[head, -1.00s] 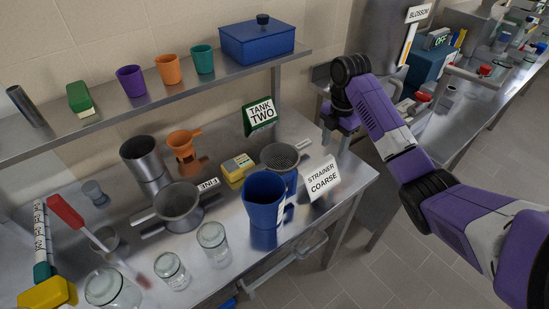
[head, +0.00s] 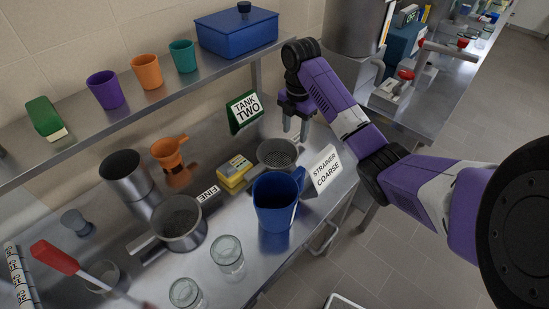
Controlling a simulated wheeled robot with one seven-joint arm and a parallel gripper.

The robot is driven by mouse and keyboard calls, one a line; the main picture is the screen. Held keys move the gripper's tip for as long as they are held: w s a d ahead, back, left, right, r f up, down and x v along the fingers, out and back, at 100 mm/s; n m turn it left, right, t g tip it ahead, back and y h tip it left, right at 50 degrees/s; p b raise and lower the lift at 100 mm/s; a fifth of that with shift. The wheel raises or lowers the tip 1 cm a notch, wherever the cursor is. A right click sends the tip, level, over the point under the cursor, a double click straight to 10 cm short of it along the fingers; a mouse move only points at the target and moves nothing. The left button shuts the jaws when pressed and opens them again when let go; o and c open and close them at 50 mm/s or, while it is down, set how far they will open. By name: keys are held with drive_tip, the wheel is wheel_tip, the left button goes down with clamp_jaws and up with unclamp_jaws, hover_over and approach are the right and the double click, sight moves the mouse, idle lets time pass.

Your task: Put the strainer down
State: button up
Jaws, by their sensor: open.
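A metal strainer (head: 278,153) with a perforated bowl rests on the steel bench behind the blue jug (head: 275,205), beside the white "STRAINER COARSE" card (head: 326,169). A second strainer (head: 180,222), with a handle pointing left, sits at the front left near a "FINE" label (head: 208,193). My gripper (head: 295,129) is open and empty, fingers pointing down, just above and behind the right rim of the coarse strainer. It appears apart from it. The coarse strainer's lower part is hidden by the jug.
A yellow box (head: 235,173) and a green "TANK TWO" sign (head: 244,111) stand close to the coarse strainer. Glass jars (head: 228,258), a steel cylinder (head: 125,173) and an orange funnel (head: 168,152) crowd the bench. A shelf (head: 130,112) with cups overhangs the back.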

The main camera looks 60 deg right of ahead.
sight(293, 140)
drive_tip(key=shift+w+f, duration=0.15)
drive_tip(key=shift+f, duration=2.65)
clamp_jaws()
